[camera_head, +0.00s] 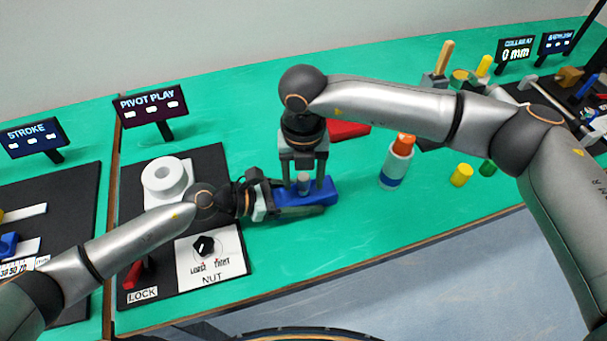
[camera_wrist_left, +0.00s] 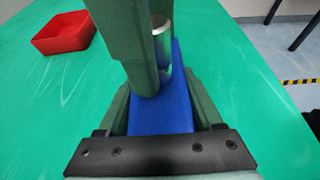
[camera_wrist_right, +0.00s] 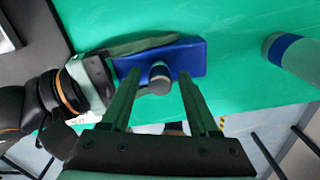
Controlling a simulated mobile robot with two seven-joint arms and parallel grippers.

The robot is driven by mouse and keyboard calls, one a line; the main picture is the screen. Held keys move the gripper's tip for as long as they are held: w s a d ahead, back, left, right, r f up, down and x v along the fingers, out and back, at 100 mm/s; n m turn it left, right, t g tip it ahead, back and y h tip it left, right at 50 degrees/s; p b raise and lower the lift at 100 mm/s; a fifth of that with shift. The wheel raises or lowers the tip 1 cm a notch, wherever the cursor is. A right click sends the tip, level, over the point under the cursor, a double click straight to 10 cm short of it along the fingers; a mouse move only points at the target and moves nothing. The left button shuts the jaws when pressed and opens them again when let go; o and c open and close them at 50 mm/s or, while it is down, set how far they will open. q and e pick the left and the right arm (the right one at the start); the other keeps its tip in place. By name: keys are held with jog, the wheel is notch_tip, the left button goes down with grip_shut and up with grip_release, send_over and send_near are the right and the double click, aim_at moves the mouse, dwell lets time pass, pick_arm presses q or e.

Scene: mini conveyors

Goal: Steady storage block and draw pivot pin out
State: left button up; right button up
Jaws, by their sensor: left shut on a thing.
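The blue storage block (camera_head: 322,191) lies on the green bench in the head view, with the metal pivot pin (camera_head: 304,180) standing upright in it. My left gripper (camera_head: 298,203) is shut on the block along its long sides, and the block shows between its fingers in the left wrist view (camera_wrist_left: 160,117). My right gripper (camera_head: 304,187) points down from above, open, with a finger on either side of the pin. In the right wrist view the round pin top (camera_wrist_right: 159,76) sits between the spread fingers with gaps beside it. The right fingers partly hide the pin in the left wrist view (camera_wrist_left: 162,45).
A black panel with a white ring (camera_head: 166,182), a NUT dial (camera_head: 204,246) and a red LOCK lever (camera_head: 132,274) stands left. A red tray (camera_head: 347,131) is behind. An orange-topped bottle (camera_head: 397,163) and a yellow cylinder (camera_head: 461,175) stand right. Bench between is clear.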

pick_arm(q)
jog(key=shift+s+f, duration=0.2)
jog(key=shift+f, duration=0.2)
pick_arm(e)
grip_shut()
jog(key=shift+r, duration=0.1)
pick_arm(q)
jog(key=shift+a, duration=0.1)
pick_arm(e)
jog(key=shift+r, duration=3)
pick_arm(q)
jog(key=o, duration=1.1)
jog(key=shift+c, duration=0.2)
jog(key=o, duration=0.4)
jog(key=shift+r, duration=0.1)
pick_arm(e)
jog(key=shift+s, duration=0.1)
pick_arm(q)
jog(key=shift+w, duration=0.15)
